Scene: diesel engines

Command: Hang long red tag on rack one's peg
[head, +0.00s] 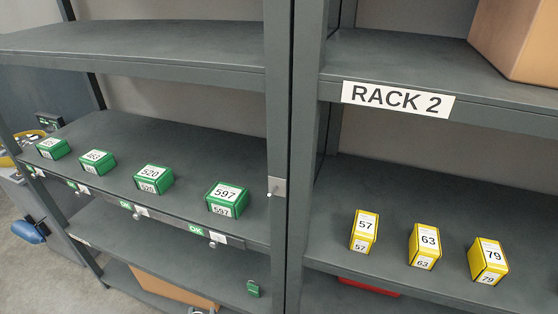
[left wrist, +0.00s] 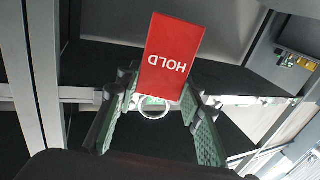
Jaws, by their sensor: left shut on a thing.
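The long red tag (left wrist: 172,58) fills the middle of the left wrist view, with the word HOLD upside down. A pale ring (left wrist: 153,107) shows at its lower end. My left gripper (left wrist: 160,85) is shut on the tag, which lies between its two dark fingers with green pads. I cannot make out this gripper or the tag clearly in the head view. A small light plate with a short peg (head: 277,187) is on the upright between the two racks in the head view. The peg looks bare. My right gripper is not in view.
Several green numbered boxes (head: 227,198) stand on the left rack's shelf. Yellow boxes (head: 424,246) stand on the right rack, labelled RACK 2 (head: 398,99). Small OK tags (head: 196,230) hang along the left shelf edge. A cardboard box (head: 515,42) is at upper right.

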